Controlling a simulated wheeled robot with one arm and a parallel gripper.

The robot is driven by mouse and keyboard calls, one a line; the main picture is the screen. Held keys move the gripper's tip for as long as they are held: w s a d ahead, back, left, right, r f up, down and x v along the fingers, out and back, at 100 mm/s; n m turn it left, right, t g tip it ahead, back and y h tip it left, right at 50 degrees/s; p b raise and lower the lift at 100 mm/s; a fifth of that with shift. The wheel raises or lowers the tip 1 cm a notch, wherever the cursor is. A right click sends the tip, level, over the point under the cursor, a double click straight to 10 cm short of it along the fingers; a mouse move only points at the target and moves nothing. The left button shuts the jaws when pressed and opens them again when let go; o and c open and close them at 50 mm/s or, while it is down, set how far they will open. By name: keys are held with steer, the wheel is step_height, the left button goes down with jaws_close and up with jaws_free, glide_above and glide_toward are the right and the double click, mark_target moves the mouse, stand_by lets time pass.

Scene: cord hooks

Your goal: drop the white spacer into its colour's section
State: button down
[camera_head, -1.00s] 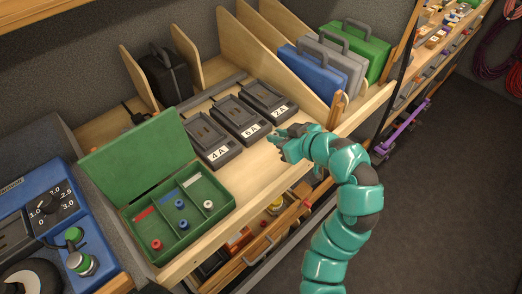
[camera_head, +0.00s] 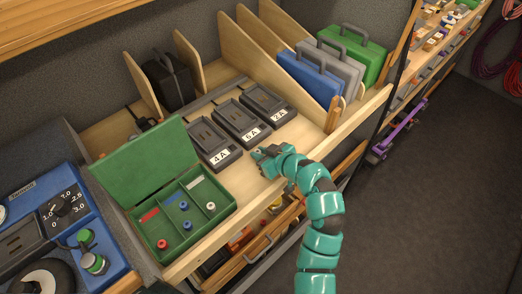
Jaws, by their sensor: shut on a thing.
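My gripper (camera_head: 262,156) is above the light wooden bench top, to the right of the open green box (camera_head: 228,214). It is shut on the small white spacer, which is mostly hidden by the fingers. The box has three sections. The left one has a red label (camera_head: 150,215) and a red spacer (camera_head: 162,243). The middle one has a blue label (camera_head: 172,198) and two blue spacers (camera_head: 186,225). The right one has a white label (camera_head: 195,182) and another white spacer (camera_head: 210,206).
The box's green lid (camera_head: 147,163) stands open at the back. Several black chargers (camera_head: 215,145) line the bench behind my gripper. A blue power unit (camera_head: 95,240) is at left. Bare bench (camera_head: 240,180) lies between box and gripper.

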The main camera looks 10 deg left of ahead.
steer(key=shift+f+b, duration=0.3)
steer(key=shift+b, duration=0.1)
steer(key=c, duration=1.3)
jaws_free()
steer(key=shift+r, duration=0.1)
steer(key=shift+r+p, duration=0.25)
steer(key=shift+p, duration=0.7)
steer(key=shift+s+d+f+b, duration=0.15)
steer(key=shift+d+b, duration=0.15)
steer(key=shift+b, duration=0.2)
steer(key=b+v, duration=0.3)
steer(key=v, duration=0.4)
steer(key=shift+b, duration=0.35)
steer(key=shift+r+p+v, duration=0.15)
steer(key=shift+p+v, duration=2.3)
steer(key=shift+p, duration=0.05)
steer(key=shift+r+p+v, duration=0.1)
steer(key=shift+p+v, duration=2.35)
steer(key=shift+p, duration=0.05)
steer(key=shift+a, duration=0.1)
